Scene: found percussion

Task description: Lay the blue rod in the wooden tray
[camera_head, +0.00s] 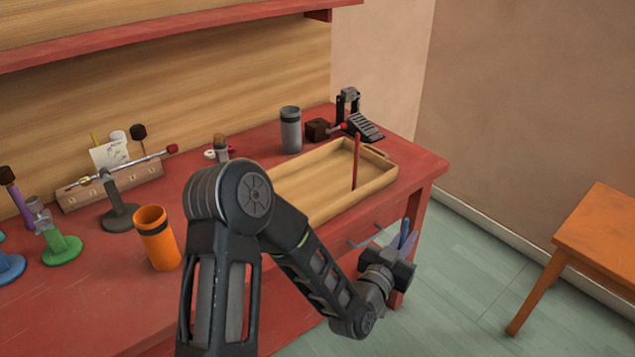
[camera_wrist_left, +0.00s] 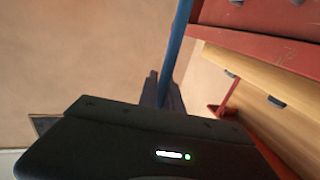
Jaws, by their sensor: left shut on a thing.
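The blue rod (camera_wrist_left: 177,45) is between the fingers of my left gripper (camera_wrist_left: 163,92) and runs up out of the left wrist view. In the head view my left gripper (camera_head: 406,242) is off the bench's front right edge, to the right of the wooden tray and nearer. Only a short blue piece of the rod (camera_head: 404,232) shows there. The wooden tray (camera_head: 315,187) lies on the red bench, its front left part hidden by my left arm. A thin red rod (camera_head: 356,163) stands upright at the tray's right part. My right gripper is not in view.
A grey cup (camera_head: 291,130), a dark block (camera_head: 317,129) and a black pedal (camera_head: 362,126) stand behind the tray. An orange cup (camera_head: 156,238) and several stands are left of my arm. An orange table (camera_head: 605,235) stands at the right, with open floor between.

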